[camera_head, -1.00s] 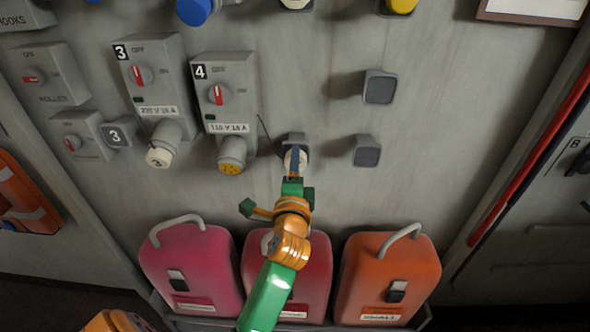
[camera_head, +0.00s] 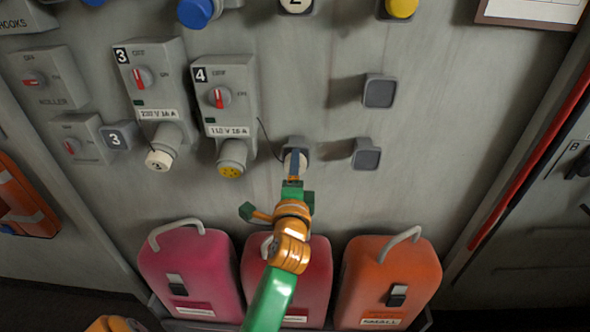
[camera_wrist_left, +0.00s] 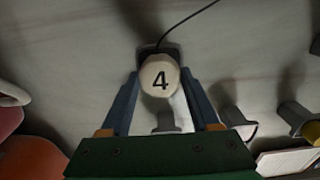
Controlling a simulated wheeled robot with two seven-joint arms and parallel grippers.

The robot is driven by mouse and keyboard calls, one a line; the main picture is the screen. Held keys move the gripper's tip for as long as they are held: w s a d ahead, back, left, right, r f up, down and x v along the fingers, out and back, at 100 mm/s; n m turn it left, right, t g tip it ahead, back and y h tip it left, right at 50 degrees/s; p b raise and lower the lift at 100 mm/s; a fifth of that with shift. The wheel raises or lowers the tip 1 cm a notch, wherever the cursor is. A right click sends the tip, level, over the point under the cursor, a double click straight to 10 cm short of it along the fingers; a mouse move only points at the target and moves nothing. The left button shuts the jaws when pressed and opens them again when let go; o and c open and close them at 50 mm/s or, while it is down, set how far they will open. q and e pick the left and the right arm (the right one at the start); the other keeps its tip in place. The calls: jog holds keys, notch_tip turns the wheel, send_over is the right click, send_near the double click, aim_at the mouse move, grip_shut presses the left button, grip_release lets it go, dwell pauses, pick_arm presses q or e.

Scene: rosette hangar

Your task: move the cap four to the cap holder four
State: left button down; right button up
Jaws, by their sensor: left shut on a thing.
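Cap four is a white round cap marked 4 (camera_wrist_left: 160,76) on a thin dark cord. In the wrist view it sits between the blue fingers of my left gripper (camera_wrist_left: 160,95), which is shut on it. In the head view the cap (camera_head: 302,157) is mostly hidden by my left gripper (camera_head: 294,163). Right behind the cap is a grey square holder (camera_head: 295,142) on the wall, likely cap holder four; its number is hidden. Whether the cap is seated on it or just in front, I cannot tell.
Socket box 4 (camera_head: 225,92) has an uncovered yellow socket face (camera_head: 231,170). Socket box 3 (camera_head: 150,80) is left of it. Two empty grey holders (camera_head: 379,92) (camera_head: 367,155) are to the right.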

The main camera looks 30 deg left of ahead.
pick_arm(q)
jog(key=shift+w+a, duration=0.3)
jog(key=shift+w, duration=0.25)
jog(key=shift+c, duration=0.2)
grip_release()
jog(key=shift+s, duration=0.15)
